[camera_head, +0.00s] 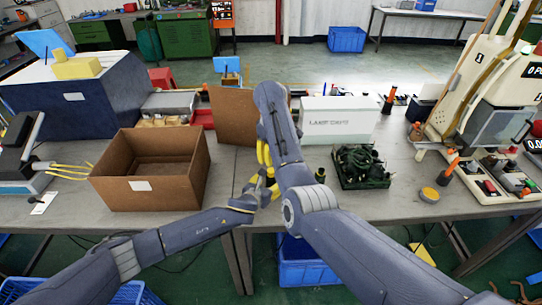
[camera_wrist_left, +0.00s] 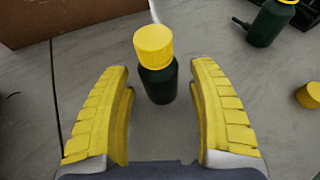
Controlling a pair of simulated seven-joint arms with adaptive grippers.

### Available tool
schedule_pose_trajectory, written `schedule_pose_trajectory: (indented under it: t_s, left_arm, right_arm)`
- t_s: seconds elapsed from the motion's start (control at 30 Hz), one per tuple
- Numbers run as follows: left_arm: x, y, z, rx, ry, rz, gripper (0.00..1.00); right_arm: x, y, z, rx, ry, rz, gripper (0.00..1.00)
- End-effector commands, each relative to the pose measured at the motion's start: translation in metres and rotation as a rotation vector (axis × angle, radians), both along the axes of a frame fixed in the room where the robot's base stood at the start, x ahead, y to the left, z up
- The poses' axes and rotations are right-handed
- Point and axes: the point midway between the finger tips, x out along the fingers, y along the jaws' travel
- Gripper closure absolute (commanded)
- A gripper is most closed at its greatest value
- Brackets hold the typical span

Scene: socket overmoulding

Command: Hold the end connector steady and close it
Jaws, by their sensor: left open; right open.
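In the left wrist view a dark green end connector (camera_wrist_left: 159,84) stands upright on the grey table with a yellow cap (camera_wrist_left: 153,45) on its top. My left gripper (camera_wrist_left: 162,72) is open, its two yellow fingers to either side of the connector with a gap on each side. In the head view my left gripper (camera_head: 264,183) is low over the table's front middle. My right gripper (camera_head: 263,153) is just above it, pointing down, and is open. The right gripper does not show in the left wrist view. The arms largely hide the connector in the head view.
A second dark green part with a side stub (camera_wrist_left: 266,24) and a loose yellow cap (camera_wrist_left: 310,95) are to the right in the wrist view. A brown box (camera_head: 196,184) stands left of the grippers. A tray of dark parts (camera_head: 361,166) and a white case (camera_head: 340,120) are to the right.

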Motion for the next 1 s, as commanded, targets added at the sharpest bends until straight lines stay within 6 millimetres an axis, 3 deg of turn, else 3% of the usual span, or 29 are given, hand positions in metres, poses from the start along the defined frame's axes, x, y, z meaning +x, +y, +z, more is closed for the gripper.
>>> schedule_pose_trajectory:
  t_s: [0.6, 1.0]
  left_arm:
    - [-0.076, 0.035, 0.034, 0.001, 0.001, 0.0, 0.4]
    - [-0.093, 0.042, 0.042, 0.0, 0.001, 0.0, 0.4]
  right_arm:
    - [0.0, 0.0, 0.0, 0.0, 0.0, 0.0, 0.63]
    - [0.0, 0.0, 0.0, 0.0, 0.0, 0.0, 0.63]
